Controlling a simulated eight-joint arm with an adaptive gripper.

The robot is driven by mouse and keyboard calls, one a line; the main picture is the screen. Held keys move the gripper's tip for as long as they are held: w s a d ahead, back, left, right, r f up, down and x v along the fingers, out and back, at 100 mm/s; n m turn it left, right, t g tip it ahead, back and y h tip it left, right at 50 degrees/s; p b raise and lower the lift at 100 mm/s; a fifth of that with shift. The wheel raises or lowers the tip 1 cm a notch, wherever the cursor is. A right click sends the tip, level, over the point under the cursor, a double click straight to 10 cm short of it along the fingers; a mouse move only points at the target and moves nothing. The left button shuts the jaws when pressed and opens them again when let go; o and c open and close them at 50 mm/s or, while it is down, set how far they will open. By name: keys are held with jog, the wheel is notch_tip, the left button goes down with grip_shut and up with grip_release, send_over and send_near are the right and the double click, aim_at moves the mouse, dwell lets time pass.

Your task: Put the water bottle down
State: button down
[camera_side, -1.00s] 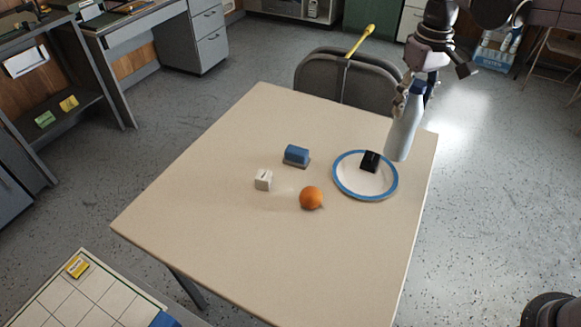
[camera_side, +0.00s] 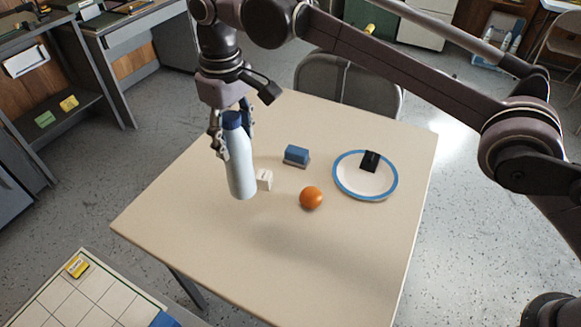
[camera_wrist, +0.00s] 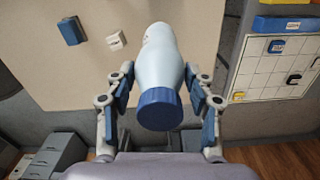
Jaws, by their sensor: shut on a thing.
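The water bottle (camera_side: 239,165) is pale blue-white with a dark blue cap and hangs nearly upright, slightly tilted. My gripper (camera_side: 232,135) is shut on it near the cap, above the left part of the beige table (camera_side: 330,250). The bottle appears raised off the table in the side view. In the wrist view the bottle (camera_wrist: 160,62) sits between my two fingers (camera_wrist: 160,100), cap toward the camera; its base is hidden.
A small white block (camera_side: 265,180) is just right of the bottle in the side view. A blue block (camera_side: 297,155), an orange (camera_side: 311,198) and a blue-rimmed plate (camera_side: 340,186) holding a black block (camera_side: 370,161) lie further right. The table's front part is clear.

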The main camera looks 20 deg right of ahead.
jog(key=s+a+f+n, duration=0.1)
jog(key=s+a+f, duration=0.1)
jog(key=s+a, duration=0.3)
notch_tip(320, 180, down, 11)
jog(key=a, duration=0.1)
jog(key=shift+w, duration=0.45)
dwell(0.5)
jog(key=shift+f, duration=0.5)
dwell(0.5)
jog(key=shift+c, duration=2.1)
grip_release()
jog(key=shift+f, duration=0.1)
